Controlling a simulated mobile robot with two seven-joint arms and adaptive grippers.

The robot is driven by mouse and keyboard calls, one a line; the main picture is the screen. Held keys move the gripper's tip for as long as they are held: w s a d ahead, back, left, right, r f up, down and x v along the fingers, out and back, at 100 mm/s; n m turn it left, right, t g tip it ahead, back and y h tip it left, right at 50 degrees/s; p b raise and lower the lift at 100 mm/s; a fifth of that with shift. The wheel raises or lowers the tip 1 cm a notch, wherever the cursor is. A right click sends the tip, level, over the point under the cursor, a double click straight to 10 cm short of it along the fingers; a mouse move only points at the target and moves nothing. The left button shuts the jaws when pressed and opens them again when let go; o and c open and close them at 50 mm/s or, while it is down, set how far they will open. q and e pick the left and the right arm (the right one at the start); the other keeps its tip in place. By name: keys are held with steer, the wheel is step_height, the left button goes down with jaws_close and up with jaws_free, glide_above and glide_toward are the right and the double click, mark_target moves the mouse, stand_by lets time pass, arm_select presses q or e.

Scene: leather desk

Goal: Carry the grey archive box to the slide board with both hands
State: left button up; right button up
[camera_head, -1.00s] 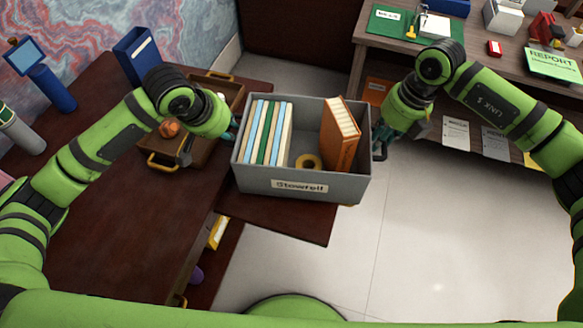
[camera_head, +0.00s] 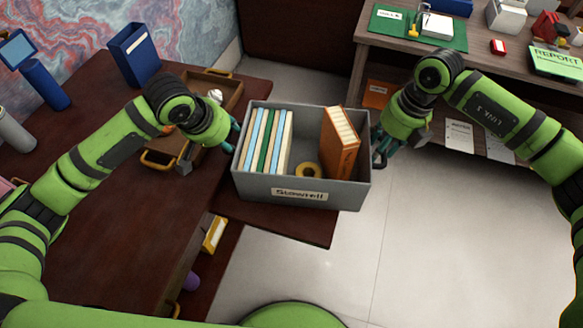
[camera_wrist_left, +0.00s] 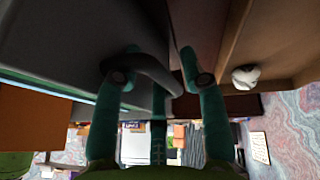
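My left gripper (camera_head: 235,132) is at the box's left side.
The desk (camera_head: 110,215) lies left, with a brown tray (camera_head: 225,80) behind my left gripper and a blue bin (camera_head: 137,52). A cluttered side table (camera_head: 480,55) stands at the back right. Pale floor (camera_head: 430,240) is open at the right.

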steer(key=shift+r, duration=0.15)
arm_select(q)
steer(key=v, duration=1.2)
arm_select(e)
step_height(320, 180, up, 12)
steer(key=d, duration=0.2)
steer(key=shift+d, duration=0.15)
steer(key=shift+s+f, duration=0.1)
steer(key=shift+f, duration=0.1)
